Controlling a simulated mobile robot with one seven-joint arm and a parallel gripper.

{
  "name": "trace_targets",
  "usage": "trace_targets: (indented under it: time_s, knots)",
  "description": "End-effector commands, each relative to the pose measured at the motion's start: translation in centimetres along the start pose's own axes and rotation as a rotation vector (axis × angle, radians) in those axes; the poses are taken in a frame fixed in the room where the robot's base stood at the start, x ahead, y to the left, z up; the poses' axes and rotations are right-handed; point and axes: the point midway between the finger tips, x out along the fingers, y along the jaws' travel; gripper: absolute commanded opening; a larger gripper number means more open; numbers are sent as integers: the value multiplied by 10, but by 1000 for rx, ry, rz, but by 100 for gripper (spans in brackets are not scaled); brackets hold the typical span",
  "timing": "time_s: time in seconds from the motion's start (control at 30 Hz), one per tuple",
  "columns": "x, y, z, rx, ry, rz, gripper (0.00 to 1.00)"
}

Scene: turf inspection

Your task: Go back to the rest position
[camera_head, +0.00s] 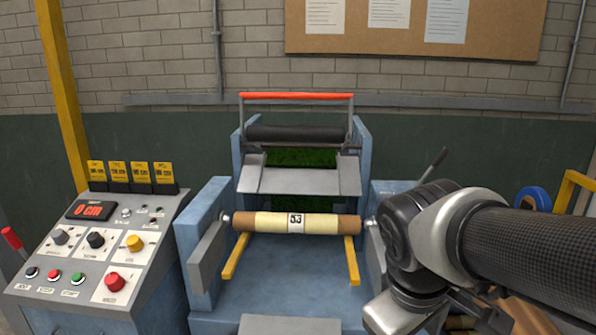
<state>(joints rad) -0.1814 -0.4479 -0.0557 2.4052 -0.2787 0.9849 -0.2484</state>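My arm comes in from the right edge, with a black ribbed forearm and a grey and black joint in front of the machine's right side. Below that joint a grey link bends down to the bottom edge. I see no gripper fingertips in the frame, so whether my gripper holds anything is hidden. A roll (297,222) with brown ends, a cream middle and a label reading 53 lies level across the front of the blue machine (290,268). Green turf (290,158) shows behind the machine's grey plate.
A control panel (90,250) with knobs, buttons, a red 0 cm display (90,211) and several yellow cards stands at left. A red bar (297,96) and black roller (297,133) top the machine. A yellow post (62,95) stands behind the panel. A corkboard (480,45) hangs on the wall.

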Motion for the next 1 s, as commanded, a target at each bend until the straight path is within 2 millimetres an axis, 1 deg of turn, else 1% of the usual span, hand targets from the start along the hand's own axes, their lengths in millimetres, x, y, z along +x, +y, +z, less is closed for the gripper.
trace_targets:
  time_s: [0.03,0.1,0.37,0.4,0.57,0.8,0.9,1.0]
  knots:
    - [-8,-2,3,92,50,-12,72]
    - [-18,-7,4,209,111,-34,72]
    - [-51,-18,4,575,309,-108,72]
    - [-69,-12,1,560,297,-109,72]
    - [-100,-3,-4,553,293,-108,72]
    - [-154,12,-10,550,292,-107,72]
    - [-169,16,-12,549,291,-107,72]
    - [-174,18,-12,549,291,-107,72]
